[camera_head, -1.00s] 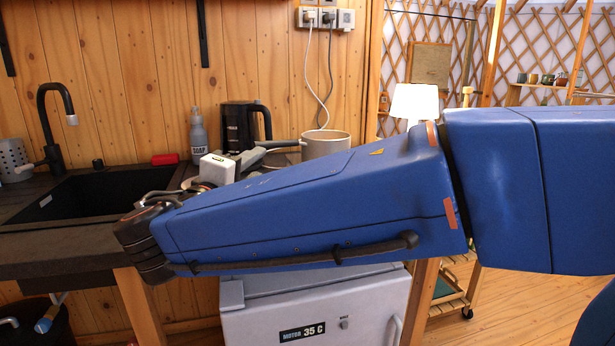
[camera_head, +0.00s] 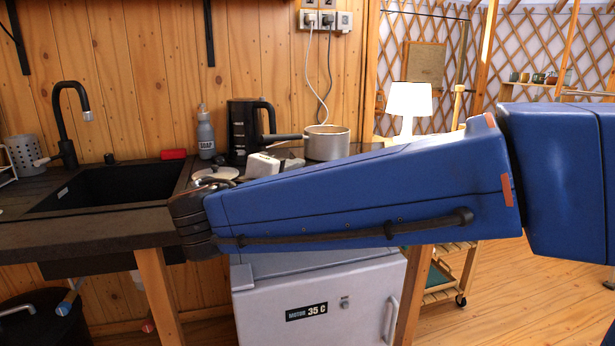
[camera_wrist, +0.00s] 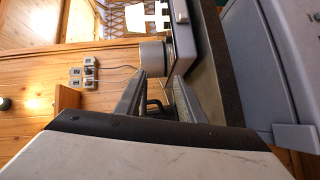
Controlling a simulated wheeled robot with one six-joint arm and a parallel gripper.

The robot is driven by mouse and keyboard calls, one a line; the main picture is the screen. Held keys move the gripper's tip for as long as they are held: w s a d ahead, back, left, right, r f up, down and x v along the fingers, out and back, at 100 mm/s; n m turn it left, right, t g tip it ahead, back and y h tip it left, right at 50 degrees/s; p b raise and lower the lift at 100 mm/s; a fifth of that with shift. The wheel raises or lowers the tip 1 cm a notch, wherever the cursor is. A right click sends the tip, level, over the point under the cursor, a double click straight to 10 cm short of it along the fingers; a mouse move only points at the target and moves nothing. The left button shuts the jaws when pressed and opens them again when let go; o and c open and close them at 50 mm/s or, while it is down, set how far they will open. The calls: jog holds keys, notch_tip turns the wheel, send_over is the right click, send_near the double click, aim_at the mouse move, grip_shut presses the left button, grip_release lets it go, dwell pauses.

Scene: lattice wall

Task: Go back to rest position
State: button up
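My blue arm crosses the head view from the right and bends at a dark wrist joint at its left end. My gripper (camera_wrist: 157,100) shows in the wrist view with its two grey fingers apart and no held object visible. In the head view its pale body (camera_head: 262,165) shows just behind the arm, above the counter, and its fingertips are mostly hidden. A metal pot (camera_head: 326,143) stands on the worktop behind the arm; it also shows beyond the fingers in the wrist view (camera_wrist: 152,56).
A white cabinet (camera_head: 320,305) is below my arm. A lit lamp (camera_head: 408,103) stands behind it. Open floor lies at the right.

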jog(key=s+d+f+m+g, duration=0.2)
jog(key=s+d+f+g, duration=0.3)
jog(key=d, duration=0.8)
jog(key=d+f+m+g, duration=0.25)
jog(key=d+f, duration=0.45)
jog(key=d, duration=0.5)
jog(key=s+d+f+m+g+y, duration=0.1)
jog(key=s+d+f+m+y, duration=0.2)
jog(key=s+f, duration=0.3)
jog(key=s+d+f+m+g+y, duration=0.2)
jog(key=s+f, duration=0.5)
jog(key=s, duration=0.5)
jog(key=shift+s+d+m+y, duration=0.2)
jog(key=shift+d+m+y, duration=0.65)
jog(key=shift+d, duration=0.3)
